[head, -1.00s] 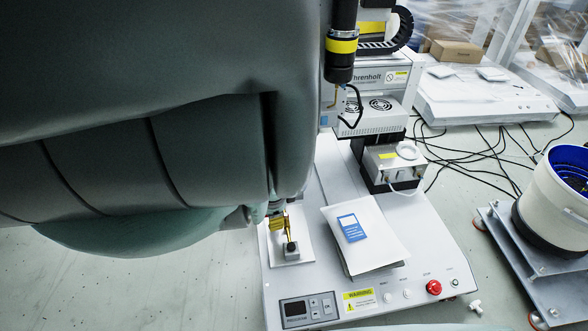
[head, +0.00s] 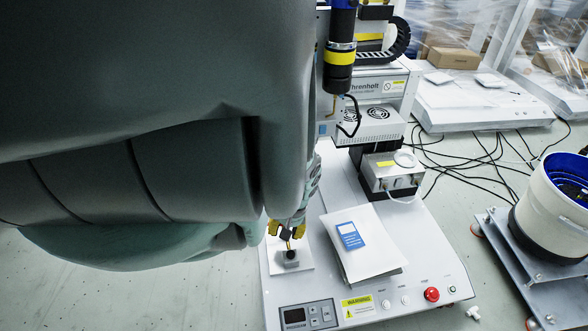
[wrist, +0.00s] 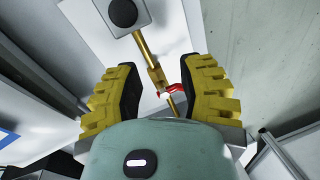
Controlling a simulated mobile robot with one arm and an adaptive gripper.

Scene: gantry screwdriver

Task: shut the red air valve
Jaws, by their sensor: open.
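The red air valve (wrist: 171,91) shows in the wrist view as a small red lever on a thin brass pipe (wrist: 148,55). The pipe runs up to a grey block with a round black top (wrist: 122,13). My gripper (wrist: 160,85) is open, its yellow, black-padded fingers on either side of the pipe and valve. Gaps show on both sides, so nothing is held. In the head view my gripper (head: 285,231) is over the block on the machine's front left. The red lever cannot be made out there.
A white packet with a blue label (head: 362,243) lies right of the block. The front panel has a red button (head: 431,294) and a display (head: 307,315). A screwdriver column (head: 340,60) stands behind. A white drum (head: 555,205) is at right.

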